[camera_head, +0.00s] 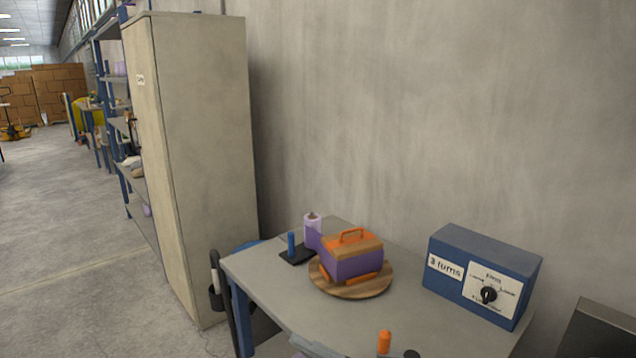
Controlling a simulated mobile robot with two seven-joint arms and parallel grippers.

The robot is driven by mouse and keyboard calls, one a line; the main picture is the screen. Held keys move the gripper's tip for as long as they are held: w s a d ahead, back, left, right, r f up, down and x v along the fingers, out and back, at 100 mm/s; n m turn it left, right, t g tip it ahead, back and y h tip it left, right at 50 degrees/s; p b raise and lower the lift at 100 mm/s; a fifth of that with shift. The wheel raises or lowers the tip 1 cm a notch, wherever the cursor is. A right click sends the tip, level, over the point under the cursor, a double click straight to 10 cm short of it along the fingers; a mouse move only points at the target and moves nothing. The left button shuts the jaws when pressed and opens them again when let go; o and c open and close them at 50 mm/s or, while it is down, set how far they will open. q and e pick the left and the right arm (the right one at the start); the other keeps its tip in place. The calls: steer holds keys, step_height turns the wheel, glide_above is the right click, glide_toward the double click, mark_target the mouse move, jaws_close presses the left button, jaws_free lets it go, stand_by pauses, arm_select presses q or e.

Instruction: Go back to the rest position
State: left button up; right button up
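Neither of my grippers can be made out in the head view. A purple and orange machine with a handle on top (352,259) sits on a round wooden board (350,291) on the grey table (285,294). Behind it stands a pale lilac roll (313,225). To its left a blue peg (291,245) stands upright on a black base (297,257). A blue box (482,272) with a dial and a label reading "3 turns" stands at the table's right.
A tall beige cabinet (205,130) stands left of the table, against the concrete wall (430,110). An orange object (384,342) is at the bottom edge, beside a partly cut-off dark one. A black upright item (216,285) stands by the table's left corner. Open floor (60,220) lies far left.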

steer(key=w+d+f+m+t+h, duration=0.2)
steer(key=d+f+m+t+h, duration=0.85)
steer(key=d+m+h, duration=0.4)
steer(key=s+d+f+m+g+h, duration=0.2)
steer(key=s+d+f+m+g, duration=0.1)
steer(key=s+f, duration=0.3)
steer(key=s+d+f+m+g+h+p, duration=0.1)
steer(key=s+d+f+m+g, duration=0.3)
steer(key=f, duration=0.5)
steer(key=s+d+h, duration=0.1)
steer(key=s+d, duration=0.1)
steer(key=shift+s+f+p, duration=0.3)
steer(key=shift+h, duration=0.25)
